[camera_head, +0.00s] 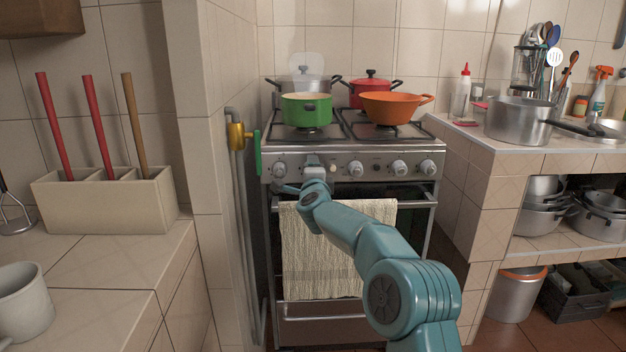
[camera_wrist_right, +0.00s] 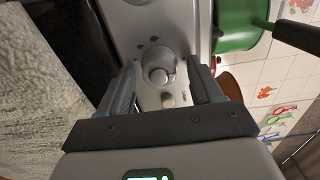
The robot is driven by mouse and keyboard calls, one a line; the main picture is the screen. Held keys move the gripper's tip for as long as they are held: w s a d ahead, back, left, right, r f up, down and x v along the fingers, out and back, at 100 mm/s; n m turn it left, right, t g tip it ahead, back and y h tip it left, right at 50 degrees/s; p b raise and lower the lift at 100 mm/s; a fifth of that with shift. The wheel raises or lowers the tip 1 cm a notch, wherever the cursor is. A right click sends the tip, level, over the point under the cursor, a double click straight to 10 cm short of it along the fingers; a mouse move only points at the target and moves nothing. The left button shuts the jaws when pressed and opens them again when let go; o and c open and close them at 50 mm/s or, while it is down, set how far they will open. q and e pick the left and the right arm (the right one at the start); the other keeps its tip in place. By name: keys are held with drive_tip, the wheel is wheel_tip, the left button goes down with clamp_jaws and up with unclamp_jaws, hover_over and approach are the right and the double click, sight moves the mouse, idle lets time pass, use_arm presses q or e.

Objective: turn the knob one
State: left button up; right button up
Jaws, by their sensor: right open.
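The stove's front panel (camera_head: 377,170) carries several silver knobs in a row. The leftmost knob (camera_head: 279,170) and a middle knob (camera_head: 355,168) show clearly. My right gripper (camera_head: 313,172) is at the left part of the panel, between these two, and covers what is behind it. In the right wrist view a round grey knob (camera_wrist_right: 160,68) stands between the two open fingers of my right gripper (camera_wrist_right: 163,85), with a gap visible around it. I cannot read which knob it is. My left gripper is not in view.
A green pot (camera_head: 306,110), an orange pan (camera_head: 392,108) and a red pot (camera_head: 370,91) stand on the stove top. A towel (camera_head: 325,250) hangs on the oven handle below the panel. A yellow gas valve (camera_head: 236,136) and pipe are left of the stove.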

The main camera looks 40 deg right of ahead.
drive_tip(key=b+v, duration=0.1)
drive_tip(key=v, duration=1.5)
